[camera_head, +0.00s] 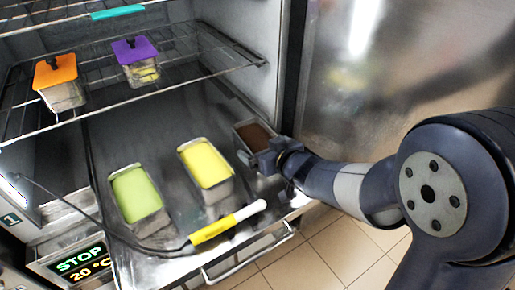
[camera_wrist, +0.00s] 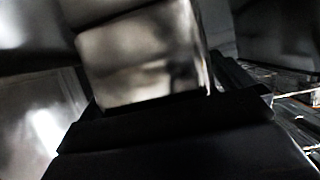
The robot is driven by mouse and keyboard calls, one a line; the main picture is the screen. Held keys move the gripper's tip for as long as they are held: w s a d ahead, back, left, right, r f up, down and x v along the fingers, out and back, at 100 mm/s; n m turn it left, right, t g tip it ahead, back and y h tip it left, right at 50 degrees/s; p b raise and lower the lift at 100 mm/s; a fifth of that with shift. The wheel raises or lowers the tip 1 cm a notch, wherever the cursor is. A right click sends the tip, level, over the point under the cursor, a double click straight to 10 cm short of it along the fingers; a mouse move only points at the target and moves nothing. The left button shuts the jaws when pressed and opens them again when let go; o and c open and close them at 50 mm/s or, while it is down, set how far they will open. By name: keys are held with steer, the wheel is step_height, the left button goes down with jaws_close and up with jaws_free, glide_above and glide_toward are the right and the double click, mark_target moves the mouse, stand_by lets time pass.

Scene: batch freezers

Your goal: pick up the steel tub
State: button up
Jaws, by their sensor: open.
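A steel tub with brown contents (camera_head: 257,135) stands at the right end of the freezer's bottom deck. My gripper (camera_head: 266,157) is at the near end of this tub and hides part of its near wall. In the wrist view, the steel tub's shiny wall (camera_wrist: 140,60) fills the upper middle, right in front of the dark gripper. The jaws are open. I cannot tell whether they touch the tub. Two more steel tubs stand on the deck, one with yellow contents (camera_head: 206,164) and one with green contents (camera_head: 137,195).
A yellow-and-white handled probe (camera_head: 227,222) with a cable lies along the deck's front edge. The wire shelf (camera_head: 195,75) above holds tubs with orange (camera_head: 55,70) and purple (camera_head: 134,50) lids. A display (camera_head: 82,262) reads STOP, 20 °C. A steel door (camera_head: 390,70) stands at right.

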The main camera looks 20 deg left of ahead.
steer(key=shift+c, duration=0.4)
steer(key=shift+d, duration=0.1)
steer(key=c, duration=0.3)
steer(key=shift+r, duration=0.1)
steer(key=c, duration=0.9)
steer(key=shift+o, duration=0.2)
step_height(320, 180, up, 10)
steer(key=p, duration=0.5)
